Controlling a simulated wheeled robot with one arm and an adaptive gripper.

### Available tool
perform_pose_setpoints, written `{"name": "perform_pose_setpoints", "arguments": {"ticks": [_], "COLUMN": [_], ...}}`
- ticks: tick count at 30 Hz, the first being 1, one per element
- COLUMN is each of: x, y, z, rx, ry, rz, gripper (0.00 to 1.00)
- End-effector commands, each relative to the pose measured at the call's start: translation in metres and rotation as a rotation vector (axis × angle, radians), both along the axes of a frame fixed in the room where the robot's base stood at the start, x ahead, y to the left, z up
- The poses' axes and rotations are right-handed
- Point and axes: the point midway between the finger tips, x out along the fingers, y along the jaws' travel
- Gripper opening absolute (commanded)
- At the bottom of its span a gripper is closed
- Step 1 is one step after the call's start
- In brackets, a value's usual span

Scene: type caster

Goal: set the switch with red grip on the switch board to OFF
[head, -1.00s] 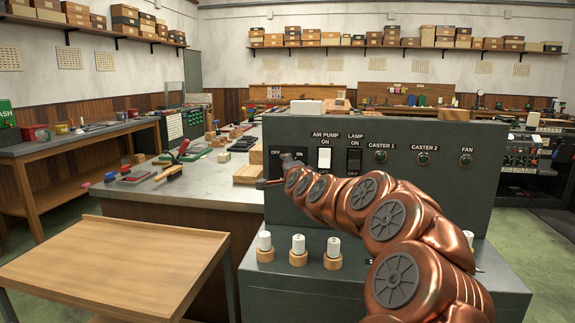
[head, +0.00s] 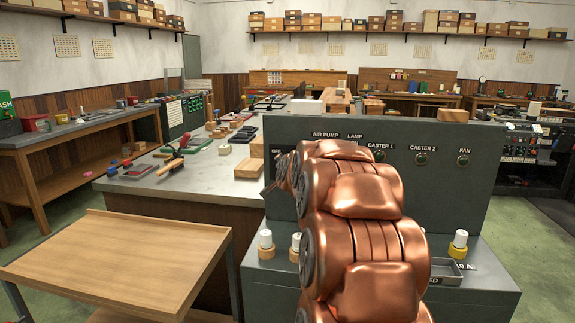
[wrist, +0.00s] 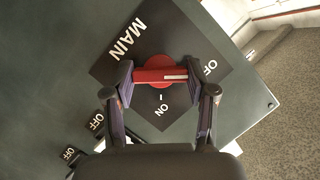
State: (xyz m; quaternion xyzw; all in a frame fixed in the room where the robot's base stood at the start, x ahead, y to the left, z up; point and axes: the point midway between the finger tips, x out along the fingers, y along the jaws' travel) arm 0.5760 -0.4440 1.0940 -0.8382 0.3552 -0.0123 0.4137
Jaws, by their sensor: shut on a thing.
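The switch with the red grip (wrist: 158,75) sits on a black plate marked MAIN in the wrist view. My gripper (wrist: 160,83) is shut on the red grip, one finger at each end of the bar. The bar lies across the picture, and its white mark is on the right half, towards the OFF label (wrist: 210,68). The ON label (wrist: 160,107) is below the grip. In the head view the grey switch board (head: 470,205) stands ahead, and my arm hides the red grip and most of my gripper.
White knobs on round bases, one of them yellow (head: 458,243), stand on the board's front ledge. Indicator lamps labelled CASTER 1, CASTER 2 (head: 421,158) and FAN (head: 463,160) are on the panel. A wooden-topped table (head: 120,255) is at the front left. A workbench (head: 180,187) stands behind it.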

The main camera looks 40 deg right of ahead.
Motion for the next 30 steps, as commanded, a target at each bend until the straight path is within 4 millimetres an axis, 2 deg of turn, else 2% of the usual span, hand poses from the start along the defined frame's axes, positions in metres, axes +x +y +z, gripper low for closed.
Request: {"name": "perform_pose_setpoints", "arguments": {"ticks": [13,14,15,21,30], "x": [-0.0001,-0.0001,0.0,0.0001,-0.0003], "y": [-0.0003,-0.0003,-0.0003,-0.0002,0.0003], "z": [-0.0002,-0.0002,-0.0001,-0.0001,0.0002], "rx": [-0.007,-0.007,-0.007,-0.006,-0.006], "ry": [0.008,0.008,0.008,0.007,0.006], "rz": [0.0,0.0,0.0,0.0,0.0], "gripper": [0.21,0.59,0.63,0.81,0.81]}}
